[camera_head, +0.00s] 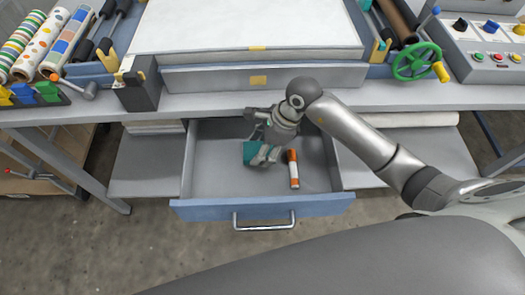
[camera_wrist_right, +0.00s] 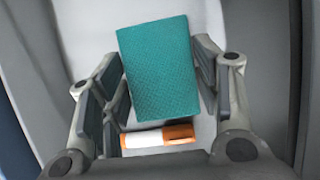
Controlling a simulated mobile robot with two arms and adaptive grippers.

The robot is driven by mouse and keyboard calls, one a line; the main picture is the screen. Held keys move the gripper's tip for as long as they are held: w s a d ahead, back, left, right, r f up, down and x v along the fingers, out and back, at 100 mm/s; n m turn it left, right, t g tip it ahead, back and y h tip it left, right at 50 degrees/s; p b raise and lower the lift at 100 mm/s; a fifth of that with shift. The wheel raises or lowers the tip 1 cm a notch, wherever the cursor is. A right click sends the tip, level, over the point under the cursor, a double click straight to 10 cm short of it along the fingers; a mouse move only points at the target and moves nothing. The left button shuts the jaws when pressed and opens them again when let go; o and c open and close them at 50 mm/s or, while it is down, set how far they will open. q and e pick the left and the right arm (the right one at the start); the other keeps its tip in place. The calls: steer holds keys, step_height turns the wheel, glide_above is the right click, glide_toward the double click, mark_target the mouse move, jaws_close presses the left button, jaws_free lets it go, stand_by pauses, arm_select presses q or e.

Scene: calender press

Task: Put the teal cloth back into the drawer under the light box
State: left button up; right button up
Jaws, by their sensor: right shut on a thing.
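The teal cloth (camera_head: 250,152) is a small flat folded rectangle over the open drawer, and it also shows in the right wrist view (camera_wrist_right: 158,70). My right gripper (camera_head: 263,152) reaches down into the drawer opening and is shut on the cloth, with a finger on each side of it. The drawer (camera_head: 262,207) has a blue front with a metal handle and is pulled out below the light box (camera_head: 250,27), a wide white-topped box. I cannot tell whether the cloth touches the drawer floor. My left gripper is out of view.
An orange and white tube (camera_head: 293,169) lies in the drawer, right of the cloth; the wrist view shows it beside the cloth. The bench edge (camera_head: 180,103) runs above the drawer. Grey shelves (camera_head: 147,165) flank it. The drawer's left part is bare.

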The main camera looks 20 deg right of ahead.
steer(key=shift+w+d+f, duration=0.15)
steer(key=shift+f, duration=0.15)
step_height(320, 180, down, 2)
steer(key=shift+f+p, duration=0.1)
steer(key=shift+p, duration=0.3)
steer(key=shift+w+f, duration=0.1)
steer(key=shift+f, duration=0.45)
steer(key=shift+f, duration=0.1)
steer(key=o, duration=0.9)
